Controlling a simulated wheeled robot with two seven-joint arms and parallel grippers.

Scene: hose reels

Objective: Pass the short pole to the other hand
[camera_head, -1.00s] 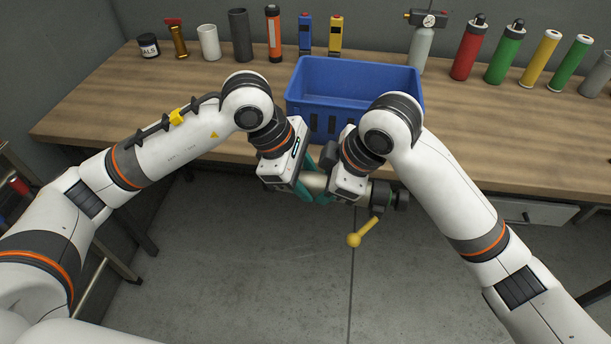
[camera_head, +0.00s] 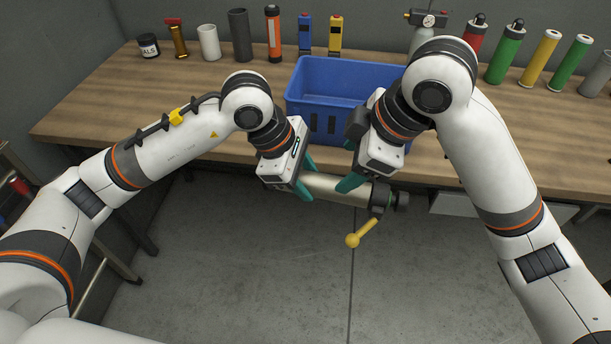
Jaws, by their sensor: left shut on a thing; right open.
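The short pole (camera_head: 336,188) is a pale metallic tube with a dark fitting at its right end and a yellow ball-ended lever hanging from that fitting. It is held roughly level in front of the bench edge. My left gripper (camera_head: 306,180) is shut on the pole's left end with its teal fingers. My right gripper (camera_head: 352,180) is open, with teal fingers just above and beside the pole near its right part. I cannot tell whether a right finger touches the pole.
A blue bin (camera_head: 345,78) stands on the wooden bench (camera_head: 110,105) behind my grippers. Several cylinders and tools line the back of the bench, including a red cylinder (camera_head: 474,40) and a black-lidded jar (camera_head: 149,46). The floor (camera_head: 260,265) in front is clear.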

